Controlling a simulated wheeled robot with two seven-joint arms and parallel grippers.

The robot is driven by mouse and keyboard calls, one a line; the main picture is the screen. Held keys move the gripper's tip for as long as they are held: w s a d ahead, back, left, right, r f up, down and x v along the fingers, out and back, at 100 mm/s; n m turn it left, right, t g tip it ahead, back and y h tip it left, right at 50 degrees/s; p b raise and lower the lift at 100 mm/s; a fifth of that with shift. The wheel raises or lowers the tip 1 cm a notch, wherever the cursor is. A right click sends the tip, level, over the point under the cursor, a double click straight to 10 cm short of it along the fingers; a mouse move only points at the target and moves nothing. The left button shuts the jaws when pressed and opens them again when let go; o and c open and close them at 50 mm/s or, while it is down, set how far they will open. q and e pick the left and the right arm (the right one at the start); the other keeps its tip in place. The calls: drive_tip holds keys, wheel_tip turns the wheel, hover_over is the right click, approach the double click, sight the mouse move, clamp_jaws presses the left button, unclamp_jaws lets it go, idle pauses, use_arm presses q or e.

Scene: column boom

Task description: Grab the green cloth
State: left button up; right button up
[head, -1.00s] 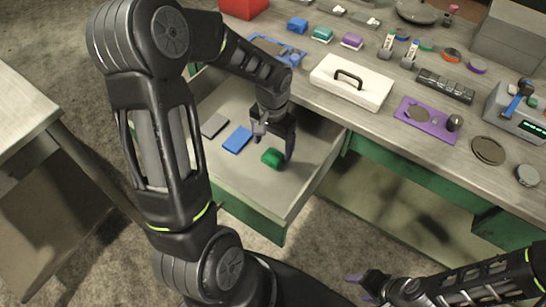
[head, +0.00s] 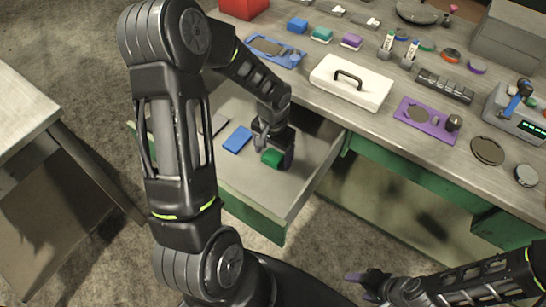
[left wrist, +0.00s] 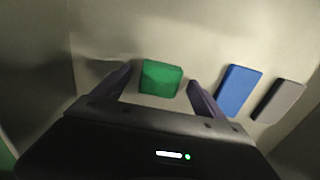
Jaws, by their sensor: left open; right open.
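The green cloth (head: 272,158) is a small folded block lying on the floor of the open drawer (head: 262,183). In the left wrist view the green cloth (left wrist: 160,78) sits between and slightly beyond the two fingertips. My left gripper (head: 271,157) is open, low over the cloth, with one finger on each side of it; it also shows in the left wrist view (left wrist: 160,80). I cannot tell whether the fingers touch it. My right gripper (head: 366,285) is open and empty at the bottom of the head view, away from the drawer.
A blue folded cloth (head: 237,140) and a grey one (head: 214,125), partly hidden by my arm, lie left of the green cloth in the drawer. The worktop above holds a white handled box (head: 351,84) and a purple tray (head: 427,117). Drawer walls surround my left gripper.

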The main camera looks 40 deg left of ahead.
sight(273, 155)
use_arm(q)
drive_tip(key=shift+c, duration=0.4)
drive_tip(key=c, duration=1.4)
drive_tip(key=shift+o, duration=0.2)
wheel_tip(273, 155, up, 10)
